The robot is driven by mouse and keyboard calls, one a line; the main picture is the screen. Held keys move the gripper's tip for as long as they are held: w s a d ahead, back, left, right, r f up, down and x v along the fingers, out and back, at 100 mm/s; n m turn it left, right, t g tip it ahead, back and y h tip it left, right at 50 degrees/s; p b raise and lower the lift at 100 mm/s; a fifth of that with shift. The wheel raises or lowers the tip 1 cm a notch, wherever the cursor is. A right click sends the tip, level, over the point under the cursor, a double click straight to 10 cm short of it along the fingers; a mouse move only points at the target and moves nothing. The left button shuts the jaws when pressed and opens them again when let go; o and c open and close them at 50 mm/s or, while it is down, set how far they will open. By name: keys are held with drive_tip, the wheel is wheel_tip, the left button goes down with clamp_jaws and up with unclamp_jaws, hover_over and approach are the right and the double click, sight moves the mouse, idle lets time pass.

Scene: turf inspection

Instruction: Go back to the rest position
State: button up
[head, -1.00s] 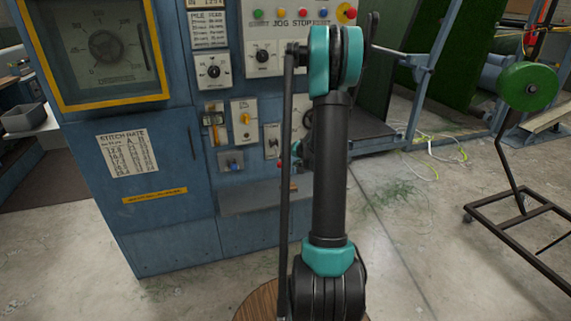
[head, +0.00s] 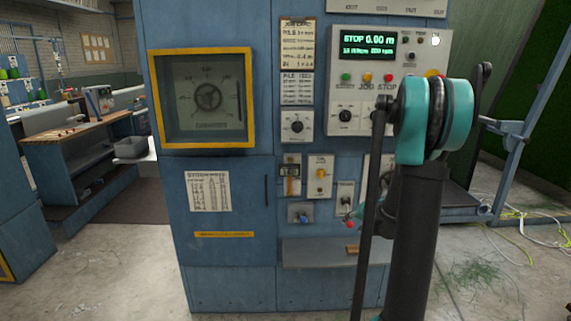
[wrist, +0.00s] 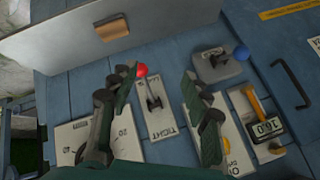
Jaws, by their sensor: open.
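My gripper (wrist: 162,85) is open and empty in the wrist view, its two dark fingers pointing at the blue machine's front. A lever with a red ball (wrist: 142,70) on a white plate marked TIGHT shows between the fingers, beside the left one; I cannot tell whether they touch. A lever with a blue ball (wrist: 241,53) stands right of the fingers. In the head view my arm rises at the right, and my gripper is mostly hidden behind it. The red ball (head: 349,223) shows at the arm's left edge.
The blue cabinet (head: 228,250) stands close ahead with a yellow-framed dial window (head: 202,98), several switches, and a display (head: 368,44) reading STOP 0.00 m. A shelf (head: 325,252) juts out under the controls and holds a small brown block (head: 352,250). A workbench (head: 75,130) is at left; cables (head: 515,225) lie at right.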

drive_tip(key=s+a+n+g+h, duration=0.1)
drive_tip(key=s+a, duration=0.4)
drive_tip(key=s, duration=1.1)
drive_tip(key=s+a+f+n+g+h, duration=0.1)
drive_tip(key=s+a, duration=0.4)
drive_tip(key=s, duration=1.1)
drive_tip(key=n+g, duration=0.1)
drive_tip(key=n, duration=0.1)
drive_tip(key=shift+a+n+g, duration=0.25)
drive_tip(key=shift+n+g, duration=0.15)
